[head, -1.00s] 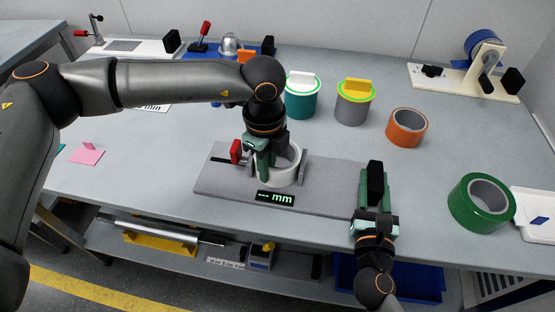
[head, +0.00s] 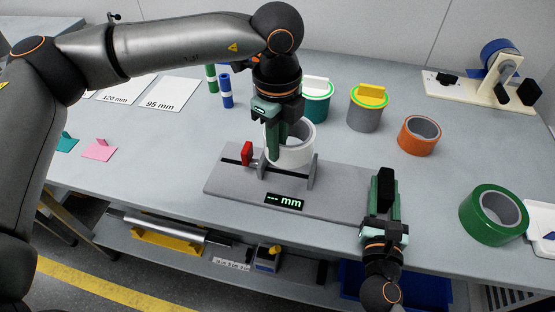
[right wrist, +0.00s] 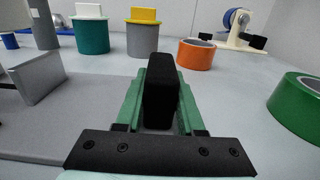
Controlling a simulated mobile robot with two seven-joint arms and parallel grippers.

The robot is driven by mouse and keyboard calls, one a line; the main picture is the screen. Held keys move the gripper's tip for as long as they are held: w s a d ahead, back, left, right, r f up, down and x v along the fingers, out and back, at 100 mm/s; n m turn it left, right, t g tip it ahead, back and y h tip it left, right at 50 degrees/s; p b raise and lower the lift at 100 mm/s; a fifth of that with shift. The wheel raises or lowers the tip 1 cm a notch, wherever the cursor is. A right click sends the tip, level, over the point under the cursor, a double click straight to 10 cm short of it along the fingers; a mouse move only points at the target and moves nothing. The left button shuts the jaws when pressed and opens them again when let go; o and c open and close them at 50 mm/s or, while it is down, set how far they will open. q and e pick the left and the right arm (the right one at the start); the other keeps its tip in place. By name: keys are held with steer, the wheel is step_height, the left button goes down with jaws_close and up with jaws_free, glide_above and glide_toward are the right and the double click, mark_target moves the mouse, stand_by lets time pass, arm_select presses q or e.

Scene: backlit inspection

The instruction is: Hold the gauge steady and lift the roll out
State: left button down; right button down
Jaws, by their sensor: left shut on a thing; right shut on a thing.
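The gauge (head: 345,200) is a grey plate with a red-knobbed jaw (head: 247,153), a grey fixed jaw (head: 314,172) and a display reading "--- mm" (head: 285,201). The white roll (head: 301,154) is raised between and above the jaws, its lower edge apart from the plate. My left gripper (head: 277,152) is shut on the roll's wall, one finger in front. My right gripper (head: 385,194) is shut on the black handle (head: 385,188) at the gauge's right end. The handle also fills the gap between its fingers in the right wrist view (right wrist: 160,92).
Behind stand a teal container (head: 317,104) and a grey container with a yellow-handled lid (head: 366,112). An orange roll (head: 419,136) and a green roll (head: 493,215) stand to the right. Cards (head: 160,94) lie at left. The bench's front edge runs just before the gauge.

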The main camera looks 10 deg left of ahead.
arm_select(q)
steer(key=shift+r, duration=1.15)
arm_select(e)
steer(key=shift+f, duration=0.3)
steer(key=shift+c, duration=2.4)
jaws_free()
steer(key=shift+r, duration=0.1)
steer(key=shift+o, duration=0.2)
steer(key=shift+r, duration=0.15)
